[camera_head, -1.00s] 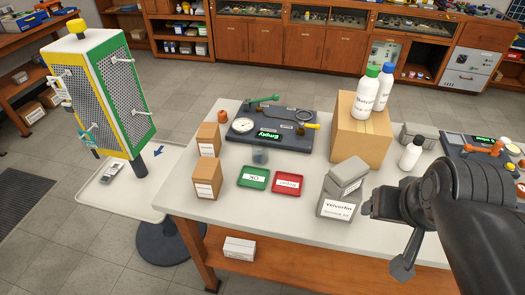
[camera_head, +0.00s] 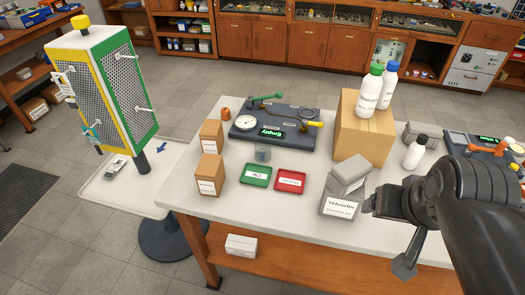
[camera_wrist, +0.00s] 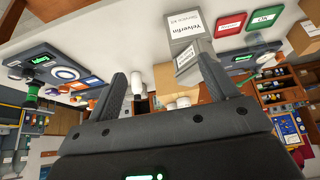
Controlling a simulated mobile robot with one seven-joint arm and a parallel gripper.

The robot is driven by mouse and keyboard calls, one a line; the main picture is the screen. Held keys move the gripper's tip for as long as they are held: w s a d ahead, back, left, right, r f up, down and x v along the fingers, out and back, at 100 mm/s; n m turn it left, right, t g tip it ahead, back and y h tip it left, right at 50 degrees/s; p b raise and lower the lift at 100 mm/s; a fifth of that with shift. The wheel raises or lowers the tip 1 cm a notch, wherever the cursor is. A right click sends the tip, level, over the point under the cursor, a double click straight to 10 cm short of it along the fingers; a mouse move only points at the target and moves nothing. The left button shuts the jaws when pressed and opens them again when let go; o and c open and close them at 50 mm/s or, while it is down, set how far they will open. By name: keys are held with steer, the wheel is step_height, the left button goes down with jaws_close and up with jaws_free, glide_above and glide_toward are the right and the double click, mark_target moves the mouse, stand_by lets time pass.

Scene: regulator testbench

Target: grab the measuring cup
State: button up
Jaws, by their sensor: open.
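The measuring cup looks like a small clear grey cup (camera_head: 262,152). It stands upright on the white table, just in front of the dark test bench (camera_head: 276,131) and behind the green tray (camera_head: 256,175). In the wrist view, which is turned over, a small clear shape that looks like the cup (camera_wrist: 255,40) is beside the trays. My gripper (camera_wrist: 163,75) is open and empty, its two dark fingers apart. In the head view it is at the right, near the grey boxes, well to the right of the cup and not touching it.
Grey boxes (camera_head: 343,198) and a red tray (camera_head: 290,181) lie between my gripper and the cup. Cardboard boxes (camera_head: 210,175) stand left of the cup. A large carton (camera_head: 362,135) carries two bottles; a white bottle (camera_head: 415,153) stands nearby. The front left tabletop is clear.

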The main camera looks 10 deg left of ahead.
steer(key=w+a+r, duration=0.1)
steer(key=w+a, duration=0.3)
steer(key=w, duration=0.4)
steer(key=n+g+y, duration=0.1)
steer(key=n, duration=0.2)
glide_above(263, 148)
step_height(263, 148, down, 14)
steer(key=r, duration=0.1)
steer(key=x, duration=0.3)
steer(key=s+x, duration=0.1)
steer(key=x, duration=0.1)
steer(key=shift+a+f, duration=0.2)
steer(key=shift+d+x, duration=0.2)
steer(key=shift+x, duration=2.45)
steer(key=shift+w, duration=0.1)
steer(key=shift+c, duration=0.5)
